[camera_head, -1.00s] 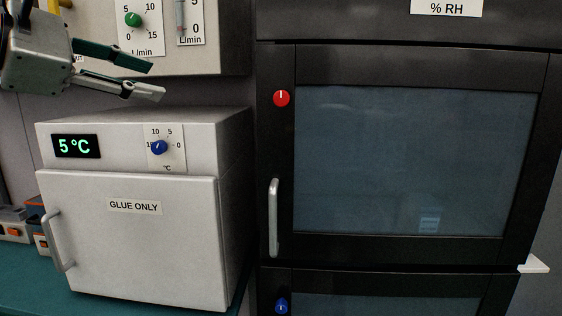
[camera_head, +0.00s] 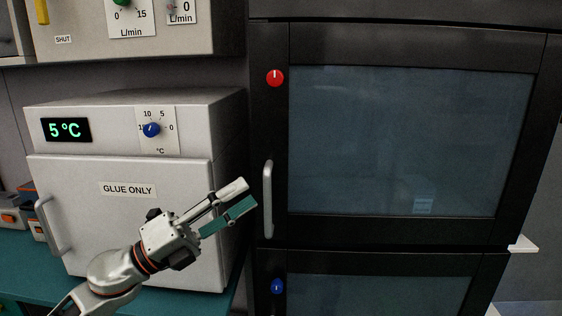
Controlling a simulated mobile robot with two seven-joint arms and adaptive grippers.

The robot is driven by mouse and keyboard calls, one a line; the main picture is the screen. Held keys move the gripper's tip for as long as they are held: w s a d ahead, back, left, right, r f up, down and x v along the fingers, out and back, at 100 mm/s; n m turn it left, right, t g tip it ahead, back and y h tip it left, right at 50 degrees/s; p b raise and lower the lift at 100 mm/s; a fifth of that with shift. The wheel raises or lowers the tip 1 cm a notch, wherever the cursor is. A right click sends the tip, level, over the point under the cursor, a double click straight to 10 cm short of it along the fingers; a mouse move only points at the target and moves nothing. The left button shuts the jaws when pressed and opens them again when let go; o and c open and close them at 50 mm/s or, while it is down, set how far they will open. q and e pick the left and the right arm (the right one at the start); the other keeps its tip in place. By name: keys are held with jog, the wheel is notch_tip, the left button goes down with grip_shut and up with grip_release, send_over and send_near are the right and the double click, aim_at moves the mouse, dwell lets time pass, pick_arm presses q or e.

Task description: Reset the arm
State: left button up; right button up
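My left gripper (camera_head: 242,196) is in front of the white "GLUE ONLY" fridge (camera_head: 100,228), near the right edge of its door. Its two fingers, one pale and one green-padded, are spread a little with a narrow gap and nothing between them. The fingertips point right and up, toward the silver handle (camera_head: 267,199) of the black cabinet; I cannot tell how far apart they are in depth. My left arm (camera_head: 115,275) comes in from the lower left. My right gripper is not in view.
The fridge has a 5 °C display (camera_head: 66,130) and a blue knob (camera_head: 151,129). The black cabinet (camera_head: 265,140) has a red knob (camera_head: 275,78) and closed glass doors. A grey flow panel (camera_head: 85,42) hangs above. A teal bench (camera_head: 18,262) is at lower left.

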pick_arm(q)
jog(key=a+f+n+t+y, duration=0.3)
jog(key=f+n+y, duration=0.1)
jog(key=f+n, duration=0.5)
jog(key=a+f+n+t+y, duration=0.25)
jog(key=f+n+y, duration=0.3)
jog(key=f, duration=0.55)
jog(key=a+f+n+t+y, duration=0.3)
jog(key=a+f+n+y, duration=0.1)
jog(key=f+n, duration=0.45)
jog(key=s+a+f+n+g+y, duration=0.2)
jog(key=s+f+n+g, duration=0.2)
jog(key=s+f, duration=0.7)
jog(key=s+a+f+n+g+y, duration=0.2)
jog(key=s+f+n, duration=0.3)
jog(key=s+f, duration=0.5)
notch_tip(320, 180, down, 7)
jog(key=shift+s+a+r+g+y, duration=0.1)
jog(key=shift+s+a+g+y, duration=0.25)
jog(key=shift+g+y, duration=0.35)
jog(key=shift+d, duration=0.1)
